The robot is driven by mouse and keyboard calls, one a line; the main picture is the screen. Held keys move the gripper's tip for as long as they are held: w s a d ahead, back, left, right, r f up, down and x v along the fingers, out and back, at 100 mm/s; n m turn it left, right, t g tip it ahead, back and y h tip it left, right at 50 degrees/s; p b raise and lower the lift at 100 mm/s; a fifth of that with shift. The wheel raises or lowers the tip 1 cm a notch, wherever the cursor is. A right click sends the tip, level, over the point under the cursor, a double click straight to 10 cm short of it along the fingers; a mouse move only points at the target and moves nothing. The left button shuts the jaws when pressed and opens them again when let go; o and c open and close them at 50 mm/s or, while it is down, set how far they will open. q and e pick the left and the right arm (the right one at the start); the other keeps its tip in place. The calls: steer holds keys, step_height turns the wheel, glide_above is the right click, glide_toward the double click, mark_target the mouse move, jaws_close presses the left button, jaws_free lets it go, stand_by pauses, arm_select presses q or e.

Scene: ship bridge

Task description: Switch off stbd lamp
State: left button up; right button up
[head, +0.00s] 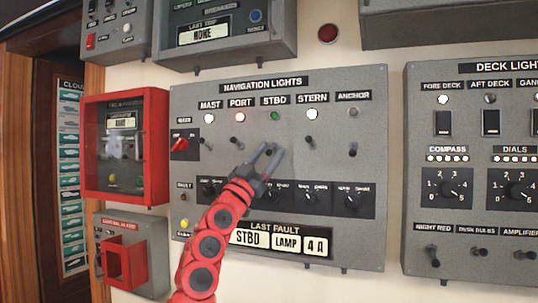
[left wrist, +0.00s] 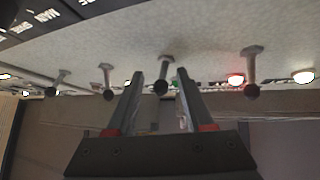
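The navigation lights panel (head: 330,222) has a STBD label with a green lamp (head: 275,115) below it. The lamp shows green, dimmer than the bright PORT and white lamps. My left gripper (head: 271,149) is in front of the STBD column with its fingers parted, and they largely hide the STBD toggle in the head view. In the left wrist view the gripper (left wrist: 161,82) is open, with a toggle (left wrist: 163,78) standing between its fingertips, seemingly the STBD one. I cannot tell whether either finger touches it. My right gripper is not in view.
The PORT toggle (head: 238,143) and STERN toggle (head: 310,142) stand close on either side. Below is a row of rotary knobs (head: 313,197) and a fault display reading STBD LAMP 4 A. A red-framed box (head: 155,180) is left; a deck lights panel (head: 412,180) is right.

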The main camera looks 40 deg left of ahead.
arm_select(q)
steer(key=shift+s, duration=0.1)
steer(key=b+v, duration=0.2)
steer(key=v, duration=1.5)
steer(key=shift+s, duration=0.15)
